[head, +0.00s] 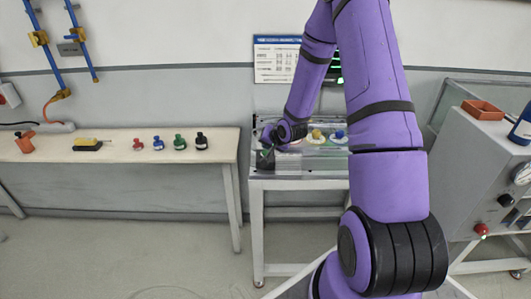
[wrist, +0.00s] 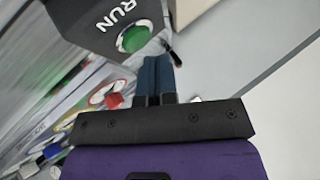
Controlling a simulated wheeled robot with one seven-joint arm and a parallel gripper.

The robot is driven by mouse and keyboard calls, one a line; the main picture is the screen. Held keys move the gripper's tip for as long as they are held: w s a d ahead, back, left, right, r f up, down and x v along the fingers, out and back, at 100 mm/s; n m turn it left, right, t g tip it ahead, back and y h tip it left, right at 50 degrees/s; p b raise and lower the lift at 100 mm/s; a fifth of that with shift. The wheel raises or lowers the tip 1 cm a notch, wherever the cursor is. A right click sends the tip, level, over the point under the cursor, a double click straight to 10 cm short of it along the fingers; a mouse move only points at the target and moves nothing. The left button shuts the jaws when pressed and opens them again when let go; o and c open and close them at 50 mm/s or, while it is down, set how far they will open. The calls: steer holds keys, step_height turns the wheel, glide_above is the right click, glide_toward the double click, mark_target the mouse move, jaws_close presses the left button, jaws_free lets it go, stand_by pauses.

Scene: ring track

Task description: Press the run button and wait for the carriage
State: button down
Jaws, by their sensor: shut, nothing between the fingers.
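In the wrist view the dark run box, marked RUN, is at the top with its round green run button (wrist: 132,38). My gripper (wrist: 159,62) is shut and empty, its fingertips just below and right of the button in the picture; I cannot tell whether they touch the box. In the head view my gripper (head: 267,141) is over the left end of the track table, by the small dark run box (head: 263,163). A red block (wrist: 114,100) sits on a coloured disc at the track; I cannot tell whether it is the carriage. My arm hides part of the track.
A wooden bench (head: 110,148) at the left holds several small bottles, a black-and-yellow tool (head: 90,144) and an orange item (head: 25,144). A grey cabinet (head: 472,175) with an orange tray (head: 483,109) stands at the right. The floor between bench and track table is open.

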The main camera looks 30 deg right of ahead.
steer(key=shift+f, duration=0.7)
stand_by(0.8)
steer(key=shift+r, duration=0.85)
